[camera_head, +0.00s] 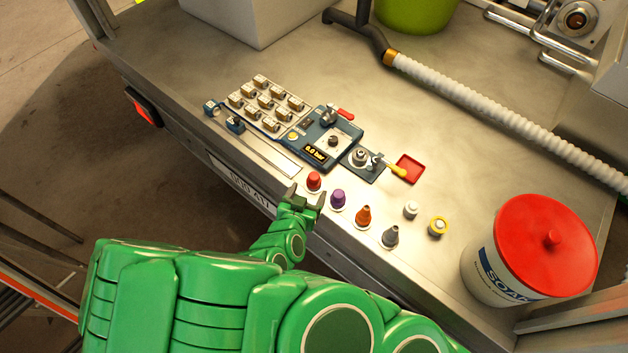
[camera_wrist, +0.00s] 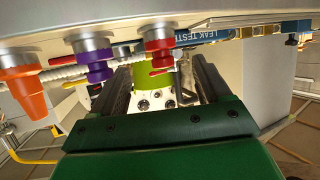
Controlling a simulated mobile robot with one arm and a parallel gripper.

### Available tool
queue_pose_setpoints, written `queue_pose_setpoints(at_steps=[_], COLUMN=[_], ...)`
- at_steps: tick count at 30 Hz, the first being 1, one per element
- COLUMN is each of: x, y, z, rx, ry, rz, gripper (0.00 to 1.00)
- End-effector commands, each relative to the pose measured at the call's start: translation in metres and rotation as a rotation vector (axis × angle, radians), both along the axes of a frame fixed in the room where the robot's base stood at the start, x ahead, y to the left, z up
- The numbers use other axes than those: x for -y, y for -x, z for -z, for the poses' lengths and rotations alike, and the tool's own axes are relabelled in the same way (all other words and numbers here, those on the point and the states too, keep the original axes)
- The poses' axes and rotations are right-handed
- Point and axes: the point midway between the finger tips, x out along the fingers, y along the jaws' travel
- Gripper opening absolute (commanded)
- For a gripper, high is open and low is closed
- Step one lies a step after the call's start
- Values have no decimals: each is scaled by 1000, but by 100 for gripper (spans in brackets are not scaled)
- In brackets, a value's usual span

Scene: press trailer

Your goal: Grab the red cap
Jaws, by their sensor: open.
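The red cap (camera_head: 314,181) stands on the metal bench top near its front edge, at the left end of a row of coloured caps. It also shows in the wrist view (camera_wrist: 158,46), where the picture is upside down. My gripper (camera_head: 306,195) is open and empty at the bench's front edge, right beside the red cap. In the wrist view its two fingers (camera_wrist: 163,80) lie to either side of the red cap's line. I cannot tell whether the fingertips reach around it.
The purple cap (camera_head: 338,199) stands close right of the red one, then an orange cone (camera_head: 363,215) and a grey cone (camera_head: 390,237). A tester box (camera_head: 333,140) and red tray (camera_head: 409,168) lie behind. A red-lidded bucket (camera_head: 488,275) stands right.

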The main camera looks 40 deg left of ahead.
Motion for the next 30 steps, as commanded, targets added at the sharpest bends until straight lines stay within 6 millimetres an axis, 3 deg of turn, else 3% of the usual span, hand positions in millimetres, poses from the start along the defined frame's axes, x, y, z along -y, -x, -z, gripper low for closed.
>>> queue_pose_setpoints(at_steps=[30], x=[-24], y=[-52], z=[24], rx=[-1], ry=[-1], rz=[3], gripper=[77])
